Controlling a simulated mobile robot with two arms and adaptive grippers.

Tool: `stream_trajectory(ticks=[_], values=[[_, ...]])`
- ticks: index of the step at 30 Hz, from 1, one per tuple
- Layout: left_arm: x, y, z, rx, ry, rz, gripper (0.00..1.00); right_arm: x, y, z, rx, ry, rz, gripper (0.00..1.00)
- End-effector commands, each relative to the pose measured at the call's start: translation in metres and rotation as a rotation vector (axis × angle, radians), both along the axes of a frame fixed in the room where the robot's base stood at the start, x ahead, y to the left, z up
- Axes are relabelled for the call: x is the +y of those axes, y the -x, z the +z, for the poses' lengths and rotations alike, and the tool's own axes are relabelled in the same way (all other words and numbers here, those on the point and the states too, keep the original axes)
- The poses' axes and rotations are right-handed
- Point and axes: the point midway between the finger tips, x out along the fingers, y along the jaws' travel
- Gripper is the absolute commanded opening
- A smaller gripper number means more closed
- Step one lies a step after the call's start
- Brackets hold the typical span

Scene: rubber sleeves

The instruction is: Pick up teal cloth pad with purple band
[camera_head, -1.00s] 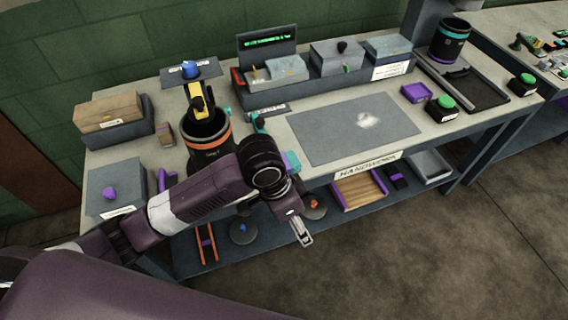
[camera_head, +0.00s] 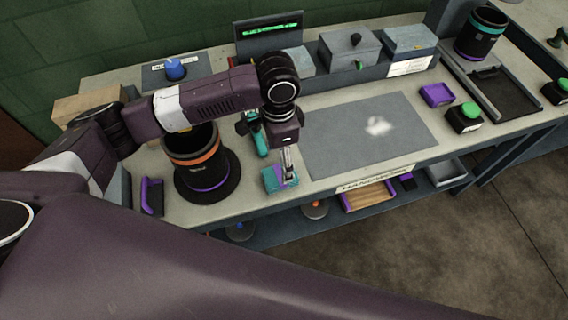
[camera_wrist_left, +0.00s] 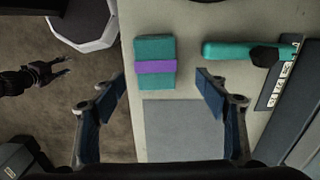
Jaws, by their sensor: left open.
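The teal cloth pad with a purple band (camera_head: 274,180) lies flat near the front edge of the bench, left of the grey mat. In the left wrist view the pad (camera_wrist_left: 155,49) lies ahead of the fingertips, between their lines. My left gripper (camera_head: 288,164) points down at the pad's right side and partly covers it in the head view. In the left wrist view my left gripper (camera_wrist_left: 163,80) has its fingers wide apart with nothing between them. My right gripper is not in view.
A teal-handled tool (camera_head: 259,138) lies just behind the pad. A black container with an orange band (camera_head: 191,160) stands to the left. The grey mat (camera_head: 335,155) is mostly bare. Below the bench edge is a shelf with a wooden tray (camera_head: 369,198).

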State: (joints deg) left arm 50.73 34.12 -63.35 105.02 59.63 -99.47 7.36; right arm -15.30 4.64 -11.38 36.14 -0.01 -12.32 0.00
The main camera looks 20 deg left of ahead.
Motion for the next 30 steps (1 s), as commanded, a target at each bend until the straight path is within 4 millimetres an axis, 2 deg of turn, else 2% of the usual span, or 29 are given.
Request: stream_trajectory(ticks=[6, 10, 13, 15, 20, 23, 30], values=[[0.000, 0.001, -0.024, 0.003, -0.001, 0.000, 0.67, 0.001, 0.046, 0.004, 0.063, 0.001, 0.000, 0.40], [-0.002, 0.002, -0.044, 0.005, -0.001, -0.001, 0.67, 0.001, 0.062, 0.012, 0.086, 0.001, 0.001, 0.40], [-0.001, 0.001, -0.059, 0.003, -0.002, -0.001, 0.67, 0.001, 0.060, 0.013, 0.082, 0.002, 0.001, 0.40], [-0.001, 0.002, -0.066, 0.003, -0.002, -0.002, 0.67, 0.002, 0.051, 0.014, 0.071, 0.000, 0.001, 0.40], [-0.002, 0.001, -0.069, 0.000, 0.000, -0.002, 0.67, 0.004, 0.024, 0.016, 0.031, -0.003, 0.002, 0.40], [-0.002, 0.001, -0.069, 0.000, 0.000, -0.002, 0.67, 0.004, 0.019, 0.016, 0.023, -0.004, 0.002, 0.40], [-0.002, 0.001, -0.069, 0.000, 0.000, -0.002, 0.42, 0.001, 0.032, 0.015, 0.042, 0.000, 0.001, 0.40]])
